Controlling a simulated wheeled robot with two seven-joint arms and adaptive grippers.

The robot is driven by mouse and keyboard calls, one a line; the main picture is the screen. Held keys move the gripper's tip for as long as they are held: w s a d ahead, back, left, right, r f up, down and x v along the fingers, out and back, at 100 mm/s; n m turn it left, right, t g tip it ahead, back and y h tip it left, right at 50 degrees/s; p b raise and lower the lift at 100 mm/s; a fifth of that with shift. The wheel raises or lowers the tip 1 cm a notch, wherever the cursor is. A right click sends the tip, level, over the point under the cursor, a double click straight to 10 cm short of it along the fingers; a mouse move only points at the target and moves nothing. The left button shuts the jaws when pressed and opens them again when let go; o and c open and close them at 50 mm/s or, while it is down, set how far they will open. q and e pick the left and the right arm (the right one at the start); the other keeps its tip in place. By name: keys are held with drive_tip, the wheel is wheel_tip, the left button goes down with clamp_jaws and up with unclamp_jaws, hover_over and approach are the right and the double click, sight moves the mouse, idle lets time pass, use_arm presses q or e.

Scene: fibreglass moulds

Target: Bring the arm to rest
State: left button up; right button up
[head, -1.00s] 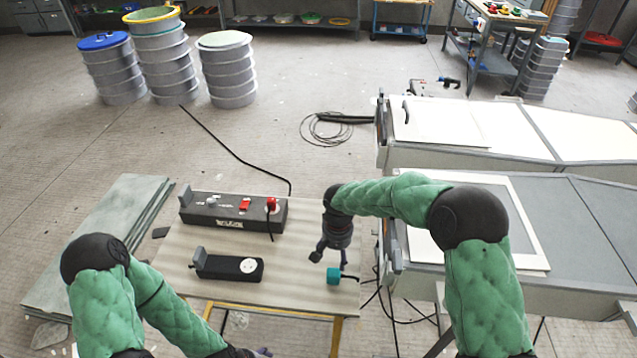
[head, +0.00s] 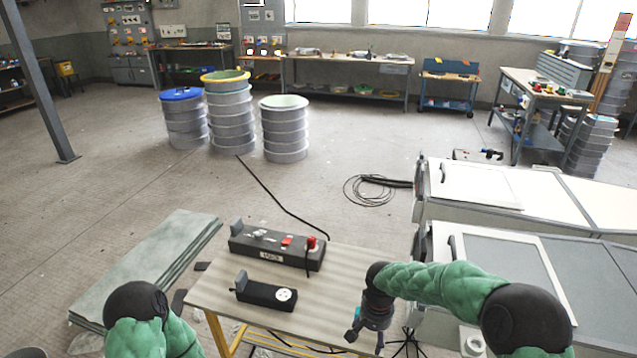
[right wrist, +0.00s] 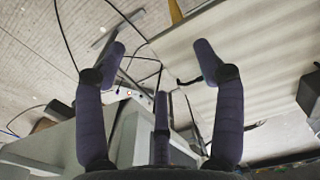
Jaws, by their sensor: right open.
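My right gripper (head: 365,342) is open and empty, pointing down near the front right corner of the wooden table (head: 215,290). In the right wrist view its spread fingers (right wrist: 160,60) have nothing between them; the floor, cables and table edge show beyond.
On the table stand a long black box (head: 275,250) with a red plug (head: 311,243) and a small black socket block (head: 262,293). Grey mould benches (head: 590,275) lie close on the right. Flat panels (head: 150,260) lie left of the table. Open floor lies beyond.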

drive_tip(key=s+a+f+y, duration=0.2)
drive_tip(key=s+f, duration=0.8)
drive_tip(key=s, duration=0.1)
drive_tip(key=s+a+f+y, duration=0.2)
drive_tip(key=s+f, duration=0.8)
drive_tip(key=s, duration=0.1)
drive_tip(key=shift+s+a+n, duration=0.35)
drive_tip(key=shift+n, duration=0.05)
